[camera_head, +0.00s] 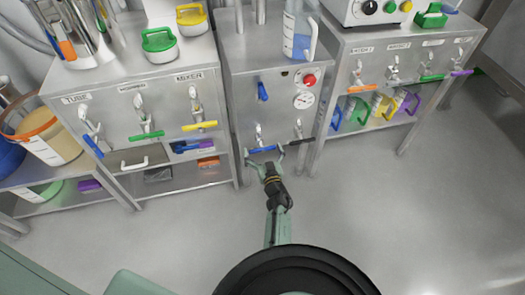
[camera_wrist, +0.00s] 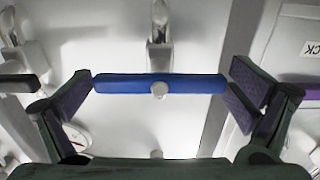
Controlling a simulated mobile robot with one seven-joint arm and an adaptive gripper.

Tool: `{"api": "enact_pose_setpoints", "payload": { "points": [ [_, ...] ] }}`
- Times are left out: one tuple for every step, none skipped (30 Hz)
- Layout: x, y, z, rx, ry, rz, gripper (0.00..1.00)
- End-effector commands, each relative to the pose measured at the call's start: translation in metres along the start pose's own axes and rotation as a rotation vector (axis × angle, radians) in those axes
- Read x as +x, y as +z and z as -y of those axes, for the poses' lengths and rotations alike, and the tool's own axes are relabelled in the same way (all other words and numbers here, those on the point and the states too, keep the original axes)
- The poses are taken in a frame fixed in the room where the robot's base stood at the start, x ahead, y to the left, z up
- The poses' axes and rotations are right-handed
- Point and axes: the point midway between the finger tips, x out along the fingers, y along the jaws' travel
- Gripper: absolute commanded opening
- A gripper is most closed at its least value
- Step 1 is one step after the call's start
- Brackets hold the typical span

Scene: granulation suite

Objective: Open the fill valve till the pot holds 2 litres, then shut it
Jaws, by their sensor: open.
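A blue bar lever (camera_head: 263,149) sits crosswise on a valve low on the front of the middle steel cabinet. In the wrist view the blue lever (camera_wrist: 160,85) lies level between my spread fingers, with a small gap at each end. My gripper (camera_head: 265,162) is open and empty, right at this lever. A clear jug (camera_head: 298,35) with blue liquid stands on the middle cabinet; its fill level cannot be read. I cannot tell which vessel is the pot, nor read a label on the blue lever.
A black lever (camera_head: 299,141) sits close right of the blue one. Above are an upright blue handle (camera_head: 263,91), a red button (camera_head: 310,80) and a gauge (camera_head: 303,100). Left (camera_head: 140,95) and right (camera_head: 385,65) cabinets carry several coloured levers. The floor at right is clear.

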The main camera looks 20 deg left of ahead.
Motion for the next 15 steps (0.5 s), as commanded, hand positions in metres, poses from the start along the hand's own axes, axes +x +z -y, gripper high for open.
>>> {"api": "enact_pose_setpoints", "payload": {
  "points": [
    [0.0000, -0.0001, 0.0000, 0.000, 0.000, 0.000, 1.00],
    [-0.0001, -0.0001, 0.0000, 0.000, 0.000, 0.000, 1.00],
    [-0.0002, -0.0001, 0.0000, 0.000, 0.000, 0.000, 1.00],
    [-0.0002, -0.0001, 0.0000, 0.000, 0.000, 0.000, 1.00],
    [-0.0002, -0.0001, 0.0000, 0.000, 0.000, 0.000, 0.99],
    [-0.0003, -0.0001, 0.0000, 0.000, 0.000, 0.000, 0.97],
    [-0.0003, -0.0001, 0.0000, 0.000, 0.000, 0.000, 0.95],
    [-0.0003, -0.0001, 0.0000, 0.000, 0.000, 0.000, 0.93],
    [-0.0004, 0.0000, 0.0000, 0.000, 0.000, 0.000, 0.90],
    [-0.0004, 0.0000, 0.0000, 0.000, 0.000, 0.000, 0.88],
    [-0.0004, 0.0000, 0.0000, 0.000, 0.000, 0.000, 0.86],
    [-0.0004, 0.0000, 0.0000, 0.001, 0.000, 0.000, 0.83],
    [-0.0004, 0.0000, 0.0001, 0.000, 0.000, 0.000, 0.81],
    [-0.0004, 0.0000, 0.0001, 0.000, 0.000, 0.000, 0.79],
    [-0.0005, 0.0000, 0.0001, 0.000, 0.000, 0.000, 0.77]
  ]
}}
